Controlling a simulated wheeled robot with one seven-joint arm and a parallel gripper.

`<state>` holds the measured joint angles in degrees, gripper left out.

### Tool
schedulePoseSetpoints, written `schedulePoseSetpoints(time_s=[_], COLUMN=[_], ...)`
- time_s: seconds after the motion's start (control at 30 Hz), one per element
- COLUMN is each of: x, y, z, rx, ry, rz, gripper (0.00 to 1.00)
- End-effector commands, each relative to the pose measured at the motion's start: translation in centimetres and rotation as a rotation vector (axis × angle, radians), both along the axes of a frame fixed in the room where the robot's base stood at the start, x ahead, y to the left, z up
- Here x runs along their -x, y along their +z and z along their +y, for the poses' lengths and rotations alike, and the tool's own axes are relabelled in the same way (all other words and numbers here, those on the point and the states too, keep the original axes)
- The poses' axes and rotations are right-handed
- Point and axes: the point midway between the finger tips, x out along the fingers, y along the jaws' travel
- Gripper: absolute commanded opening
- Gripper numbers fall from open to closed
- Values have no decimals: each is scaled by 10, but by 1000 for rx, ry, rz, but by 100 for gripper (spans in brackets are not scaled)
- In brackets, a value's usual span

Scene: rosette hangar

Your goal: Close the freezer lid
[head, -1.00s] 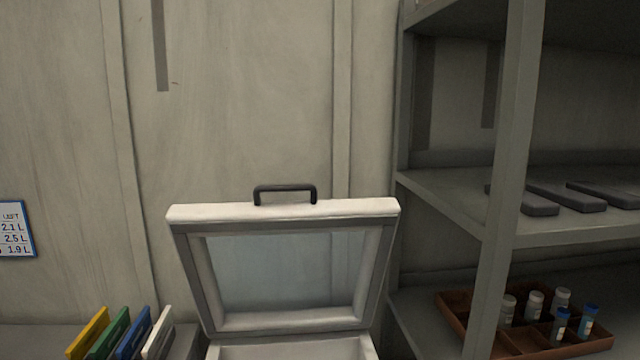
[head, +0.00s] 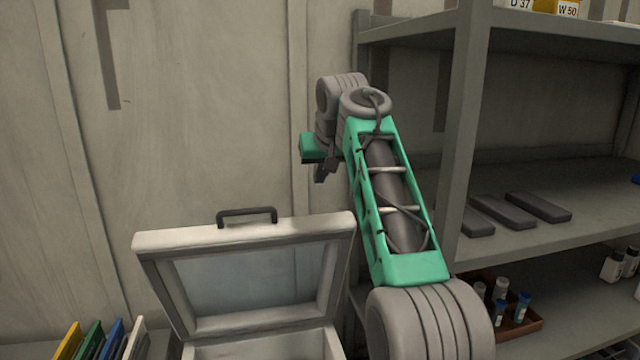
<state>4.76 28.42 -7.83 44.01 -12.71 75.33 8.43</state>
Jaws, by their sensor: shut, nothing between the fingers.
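The freezer lid (head: 243,235) stands raised and open, a pale frame around a clear pane. Its dark handle (head: 247,211) is on the top edge. The freezer body (head: 265,351) shows only as a pale rim at the bottom of the head view; the rest is cut off. My gripper (head: 320,179) is up and to the right of the handle, apart from the lid. Its dark fingers are small and partly hidden behind my arm; they are shut and empty.
A grey shelf unit (head: 455,140) stands at right, with dark flat blocks (head: 503,211) and a brown tray (head: 530,322) of small bottles. Coloured panels (head: 88,340) stand in a row left of the freezer. A wall is behind the lid.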

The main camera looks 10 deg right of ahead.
Motion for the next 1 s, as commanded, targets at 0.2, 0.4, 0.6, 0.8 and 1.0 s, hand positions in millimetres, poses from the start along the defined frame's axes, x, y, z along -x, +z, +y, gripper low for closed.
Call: schedulePoseSetpoints(time_s=[0.2,0.4,0.6,0.8,1.0], x=[-29,-57,-26,-17,-17], y=[-38,-70,-79,-82,-81], z=[0,0,0,0,0], rx=[-1,-1,0,0,0], ry=[-1,-1,-1,-1,-1], rz=[5,4,-1,1,0], gripper=[0,0,0,0,0])
